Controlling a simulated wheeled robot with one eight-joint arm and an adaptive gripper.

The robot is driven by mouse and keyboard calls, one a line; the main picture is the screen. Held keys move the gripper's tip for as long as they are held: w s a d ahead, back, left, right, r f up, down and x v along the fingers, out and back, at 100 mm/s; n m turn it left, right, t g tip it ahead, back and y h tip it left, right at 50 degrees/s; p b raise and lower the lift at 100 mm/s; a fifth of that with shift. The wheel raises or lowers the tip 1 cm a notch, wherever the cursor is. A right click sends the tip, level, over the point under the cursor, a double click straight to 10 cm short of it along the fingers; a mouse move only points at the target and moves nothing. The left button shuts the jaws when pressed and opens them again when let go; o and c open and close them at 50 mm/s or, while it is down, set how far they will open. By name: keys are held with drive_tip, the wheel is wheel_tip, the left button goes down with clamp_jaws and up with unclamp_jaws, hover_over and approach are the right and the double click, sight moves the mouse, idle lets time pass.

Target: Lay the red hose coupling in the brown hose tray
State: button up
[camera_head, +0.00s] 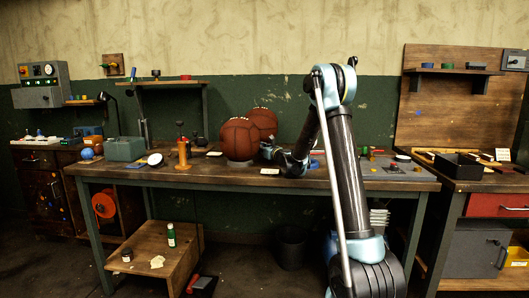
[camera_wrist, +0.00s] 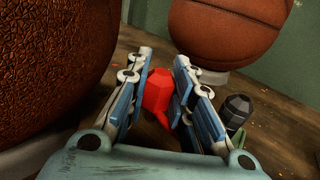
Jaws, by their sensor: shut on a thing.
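My gripper (camera_wrist: 165,78) is shut on the red hose coupling (camera_wrist: 158,90), a faceted red piece between the two fingers in the wrist view. It is close over the wooden table top; I cannot tell whether the coupling touches the wood. In the head view my gripper (camera_head: 270,150) is at the middle of the long workbench, beside the leather balls, and I cannot make out the coupling there. I cannot pick out a brown hose tray with certainty in either view.
One leather ball (camera_head: 239,138) stands left of my gripper, very close in the wrist view (camera_wrist: 40,60). A second ball (camera_head: 264,122) is behind. A dark fitting (camera_wrist: 237,108) stands right of my fingers. A black bin (camera_head: 458,165) sits on the right bench.

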drive_tip(key=shift+f, duration=0.2)
drive_tip(key=o, duration=0.7)
